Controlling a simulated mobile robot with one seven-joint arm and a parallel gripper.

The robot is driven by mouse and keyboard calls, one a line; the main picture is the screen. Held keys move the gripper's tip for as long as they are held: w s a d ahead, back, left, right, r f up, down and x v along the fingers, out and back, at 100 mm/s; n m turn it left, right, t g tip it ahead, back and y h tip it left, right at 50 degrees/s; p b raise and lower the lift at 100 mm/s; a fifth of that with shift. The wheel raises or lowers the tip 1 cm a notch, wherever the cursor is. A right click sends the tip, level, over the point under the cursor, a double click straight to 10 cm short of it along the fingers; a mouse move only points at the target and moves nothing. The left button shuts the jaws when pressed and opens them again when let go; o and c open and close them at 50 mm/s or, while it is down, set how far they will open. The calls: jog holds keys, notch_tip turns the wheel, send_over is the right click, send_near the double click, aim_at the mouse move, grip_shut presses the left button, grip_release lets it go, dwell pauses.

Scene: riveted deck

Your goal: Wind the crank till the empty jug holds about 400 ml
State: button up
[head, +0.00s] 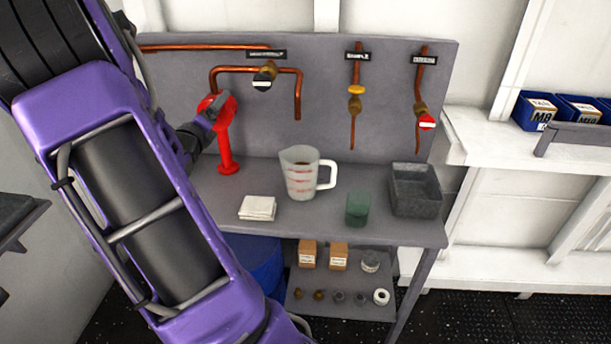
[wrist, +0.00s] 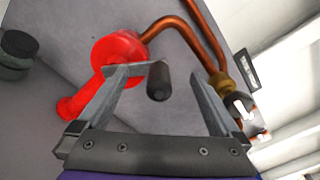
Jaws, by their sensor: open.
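The red pump (head: 226,148) stands at the bench's left; its red round body also shows in the wrist view (wrist: 113,50). The black crank handle (wrist: 158,82) lies between my gripper's fingers in the wrist view, nearer the left one. My gripper (wrist: 174,76) is open there, with no visible grip on the handle. In the head view my gripper (head: 207,116) is beside the pump, partly hidden by my arm. The translucent jug (head: 298,178), with red marks and a white handle, stands upright right of the pump; its liquid level is unclear.
A copper pipe (head: 298,98) ends above the jug. A valve with a black-and-white handle (head: 263,81) sits on it. Yellow (head: 356,90) and red (head: 427,123) valves are further right.

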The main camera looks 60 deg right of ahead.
jog(key=p+v, duration=0.2)
jog(key=v, duration=0.7)
dwell(0.8)
